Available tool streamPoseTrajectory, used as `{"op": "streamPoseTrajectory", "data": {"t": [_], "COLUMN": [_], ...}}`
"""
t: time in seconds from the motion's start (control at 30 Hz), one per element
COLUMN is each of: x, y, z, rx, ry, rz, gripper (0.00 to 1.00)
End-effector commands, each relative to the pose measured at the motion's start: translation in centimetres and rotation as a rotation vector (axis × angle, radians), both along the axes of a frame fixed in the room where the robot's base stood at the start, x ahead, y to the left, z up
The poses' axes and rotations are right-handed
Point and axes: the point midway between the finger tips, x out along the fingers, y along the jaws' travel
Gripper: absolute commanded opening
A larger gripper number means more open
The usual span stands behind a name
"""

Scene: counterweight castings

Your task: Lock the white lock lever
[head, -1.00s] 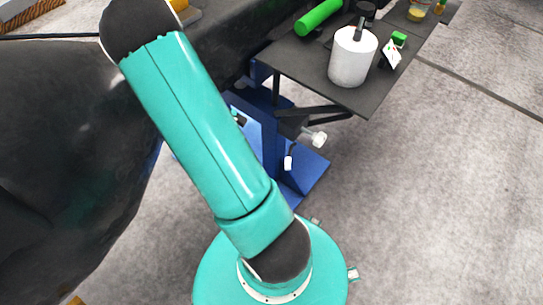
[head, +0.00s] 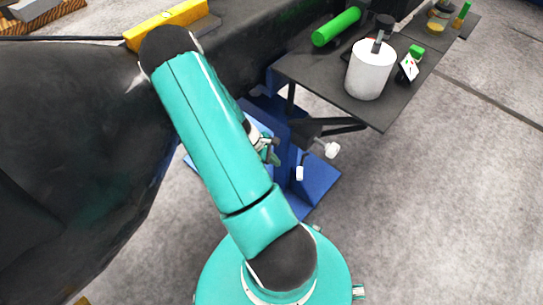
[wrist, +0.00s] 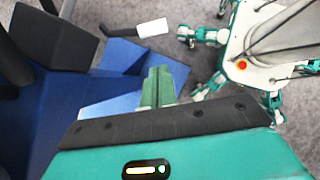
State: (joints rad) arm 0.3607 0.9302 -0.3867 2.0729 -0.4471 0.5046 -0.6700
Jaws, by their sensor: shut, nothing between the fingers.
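Two white-ended parts show beside the blue stand (head: 318,182) in the head view: a white knob (head: 331,149) under the shelf and a smaller white grip (head: 299,173) lower down. In the wrist view a white lever grip (wrist: 152,28) sits on a dark rod above the blue base. I cannot tell which head-view part it matches. My gripper (wrist: 160,72) is shut and empty, its green fingertips below the white grip in the picture and apart from it. In the head view my gripper (head: 272,154) is partly hidden behind my arm, left of both white parts.
A dark shelf (head: 385,112) overhangs the stand and holds a white cylinder (head: 370,70), a green cylinder (head: 337,26) and small items. A large black casting (head: 75,130) fills the left. Grey floor is open at the right.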

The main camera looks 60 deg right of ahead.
Motion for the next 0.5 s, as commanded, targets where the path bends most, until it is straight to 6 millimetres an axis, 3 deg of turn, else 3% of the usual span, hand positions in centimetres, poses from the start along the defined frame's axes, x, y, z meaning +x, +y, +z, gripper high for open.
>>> {"op": "streamPoseTrajectory", "data": {"t": [0.23, 0.5], "x": [-2.4, -5.2], "y": [-1.2, -2.7], "z": [-4.2, -5.5], "rx": [0.001, -0.001], "ry": [0.004, -0.001], "rz": [-0.002, 0.000], "gripper": [0.00, 0.00]}}
